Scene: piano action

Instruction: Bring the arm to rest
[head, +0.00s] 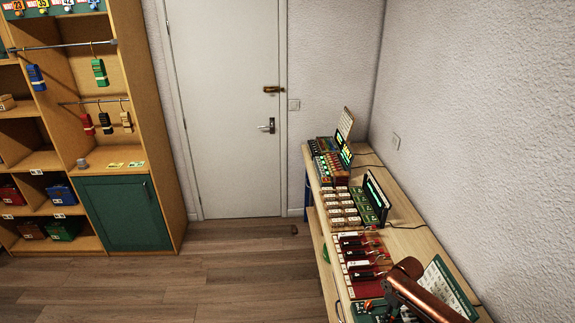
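Neither of my grippers shows in the head view. A copper-coloured, tube-like piece with a dark rounded end (430,296) comes in at the lower right, over the near part of the bench. I cannot tell whether it is a lamp or a link of one of my arms. No held object is visible.
A wooden bench (412,240) runs along the right wall, with red racks (362,262), rows of small blocks (345,207) and a dark display (376,197). A wooden shelf unit (150,130) stands left of a white door (225,100). The floor (240,275) between is mostly clear.

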